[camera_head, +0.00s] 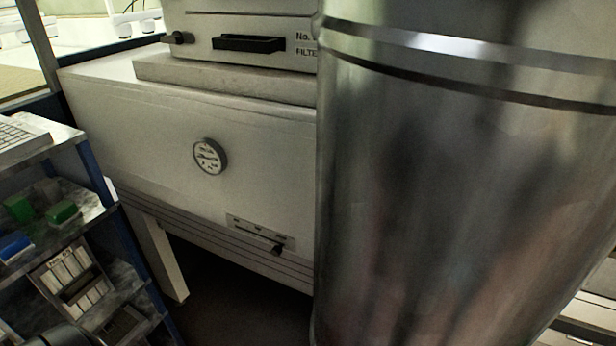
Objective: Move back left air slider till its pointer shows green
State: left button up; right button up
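An air slider (276,248) with a small dark knob sits on a pale label plate (250,229) low on the front of the white tunnel housing (110,120). The knob is toward the right end of the plate. No pointer colour can be made out on it. A round dial gauge (209,156) with a dark rim is on the same panel, above and left of the slider. I cannot tell from this view whether this is the back left slider. Neither of my grippers is in view.
A large shiny metal cylinder (450,190) fills the right half and hides the housing behind it. A shelf rack (90,170) with green and blue items stands at the left. A drawer-like unit with a black handle (248,43) is on top. Dark floor shows below the housing.

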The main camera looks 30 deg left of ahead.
aim_at(276, 252)
jog(key=u, duration=1.35)
